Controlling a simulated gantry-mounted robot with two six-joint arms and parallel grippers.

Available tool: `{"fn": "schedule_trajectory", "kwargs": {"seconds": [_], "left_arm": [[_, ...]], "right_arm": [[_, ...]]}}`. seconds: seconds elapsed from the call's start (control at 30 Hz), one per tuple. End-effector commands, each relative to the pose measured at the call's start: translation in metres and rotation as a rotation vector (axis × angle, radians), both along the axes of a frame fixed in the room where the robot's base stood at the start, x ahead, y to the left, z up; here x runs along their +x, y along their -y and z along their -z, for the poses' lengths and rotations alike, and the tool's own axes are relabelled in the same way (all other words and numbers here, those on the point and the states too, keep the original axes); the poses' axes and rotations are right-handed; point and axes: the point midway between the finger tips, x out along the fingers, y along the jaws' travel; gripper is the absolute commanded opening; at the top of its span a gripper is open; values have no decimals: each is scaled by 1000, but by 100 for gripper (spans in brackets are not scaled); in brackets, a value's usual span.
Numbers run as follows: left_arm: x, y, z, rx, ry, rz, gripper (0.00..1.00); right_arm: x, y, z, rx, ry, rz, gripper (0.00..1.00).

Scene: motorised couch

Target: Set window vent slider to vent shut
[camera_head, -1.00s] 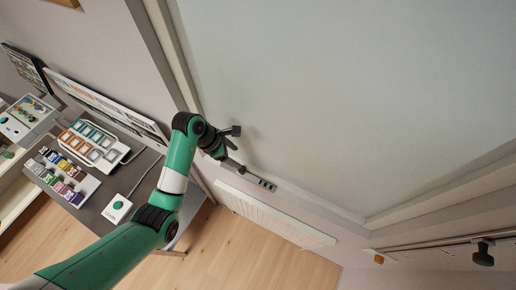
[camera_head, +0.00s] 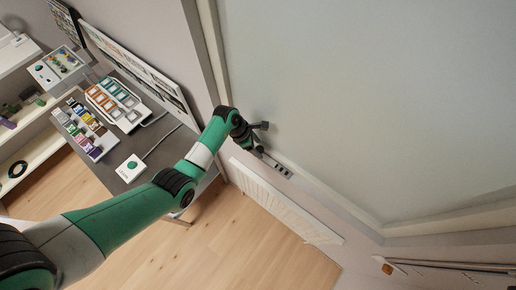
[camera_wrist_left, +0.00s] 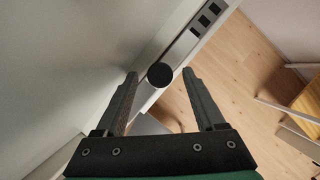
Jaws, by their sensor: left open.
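The window vent is a pale strip (camera_head: 281,169) with dark slots along the bottom of the window frame. It also shows in the left wrist view, with several dark slots (camera_wrist_left: 207,17) near its far end. A round black slider knob (camera_wrist_left: 160,74) stands on the strip on the near side of the slots. My left gripper (camera_wrist_left: 160,76) is open, with one fingertip on each side of the knob in the picture. I see gaps between knob and fingers. In the head view the left gripper (camera_head: 261,138) is at the strip and hides the knob. My right gripper is not in view.
A large pale window pane (camera_head: 370,100) fills the upper right. A white radiator (camera_head: 280,200) is below the strip. A grey desk (camera_head: 165,150) with sample trays and a white box with a green button (camera_head: 131,167) stands at the left. Wooden floor lies below.

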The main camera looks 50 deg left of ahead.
Motion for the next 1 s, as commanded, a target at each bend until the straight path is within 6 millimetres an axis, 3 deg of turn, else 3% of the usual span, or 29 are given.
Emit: {"fn": "schedule_trajectory", "kwargs": {"seconds": [0.33, 0.73, 1.0], "left_arm": [[3, 2, 7, 0, 2, 1, 71], [2, 2, 7, 0, 0, 0, 0], [2, 2, 7, 0, 0, 0, 0]], "right_arm": [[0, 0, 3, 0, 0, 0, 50], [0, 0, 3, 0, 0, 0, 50], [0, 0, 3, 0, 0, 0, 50]]}}
